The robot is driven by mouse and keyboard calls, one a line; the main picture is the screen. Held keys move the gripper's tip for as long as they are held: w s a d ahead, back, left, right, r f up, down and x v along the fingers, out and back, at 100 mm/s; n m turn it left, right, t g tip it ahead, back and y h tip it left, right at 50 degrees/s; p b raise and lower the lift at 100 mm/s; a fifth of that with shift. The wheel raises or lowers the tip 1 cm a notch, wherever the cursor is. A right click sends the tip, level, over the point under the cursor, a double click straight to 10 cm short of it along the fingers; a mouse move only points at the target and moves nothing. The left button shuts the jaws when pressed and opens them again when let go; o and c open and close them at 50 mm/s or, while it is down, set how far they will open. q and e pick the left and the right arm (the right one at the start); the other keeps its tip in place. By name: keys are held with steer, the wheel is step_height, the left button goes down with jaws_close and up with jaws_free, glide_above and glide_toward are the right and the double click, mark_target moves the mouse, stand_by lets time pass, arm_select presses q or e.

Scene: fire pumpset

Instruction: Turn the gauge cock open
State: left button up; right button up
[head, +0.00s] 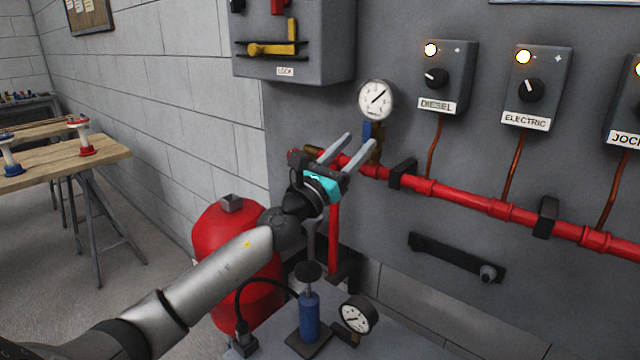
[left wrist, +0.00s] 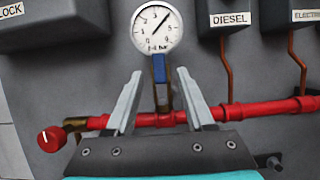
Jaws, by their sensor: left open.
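The gauge cock's blue handle (head: 367,131) stands upright just below the round white pressure gauge (head: 376,99), with brass fittings (head: 375,152) under it on the red pipe. In the left wrist view the blue handle (left wrist: 158,68) shows between the fingertips, lined up under the gauge (left wrist: 157,27), whose needle points up and right. My left gripper (head: 361,141) is open and empty, its fingers pointing at the cock. In the left wrist view the gripper (left wrist: 160,76) has one finger on each side of the handle. I cannot tell whether they touch it. My right gripper is out of view.
The red pipe (head: 470,201) runs right along the grey panel, below the DIESEL box (head: 447,78) and ELECTRIC box (head: 537,88). A grey lock box (head: 295,60) hangs upper left of the gauge.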

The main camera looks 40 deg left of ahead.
arm_select(q)
steer(key=b+v, duration=0.3)
steer(key=v, duration=0.9)
steer(key=shift+s, duration=0.25)
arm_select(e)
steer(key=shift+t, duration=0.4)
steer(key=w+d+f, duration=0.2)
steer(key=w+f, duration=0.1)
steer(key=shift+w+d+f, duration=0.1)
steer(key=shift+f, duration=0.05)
